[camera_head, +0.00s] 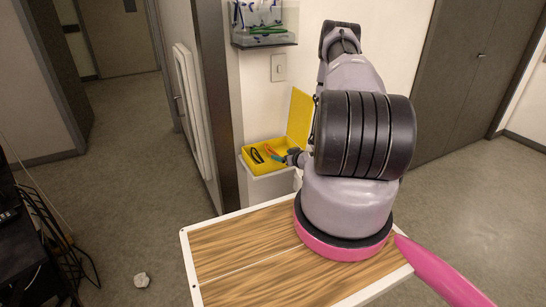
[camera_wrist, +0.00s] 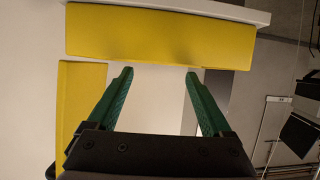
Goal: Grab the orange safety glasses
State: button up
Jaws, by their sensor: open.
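The orange safety glasses (camera_head: 271,150) appear as a small orange shape inside the open yellow box (camera_head: 258,169), at the right of its inside; they are too small to make out clearly. My gripper (camera_head: 280,157) is at the box's right side, close to the orange shape, partly hidden by my arm. In the wrist view my gripper (camera_wrist: 159,72) has its two green fingers spread, with nothing between them. Yellow surfaces of the box (camera_wrist: 155,35) lie beyond and left of the fingertips. The glasses do not show in the wrist view.
Dark glasses (camera_head: 256,155) lie in the box's left part. The box's yellow lid (camera_head: 299,118) stands up at the right. A white ledge (camera_head: 268,187) bears the box. Above is a clear wall holder (camera_head: 264,40).

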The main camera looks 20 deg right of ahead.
aim_at(275, 153)
jog(key=x, duration=0.4)
jog(key=shift+w+f, duration=0.1)
jog(key=shift+w, duration=0.15)
jog(key=shift+f+x, duration=0.15)
jog(key=shift+x, duration=1.15)
jog(key=shift+f+x, duration=0.15)
jog(key=shift+x, duration=1.15)
jog(key=shift+s, duration=0.1)
grip_shut()
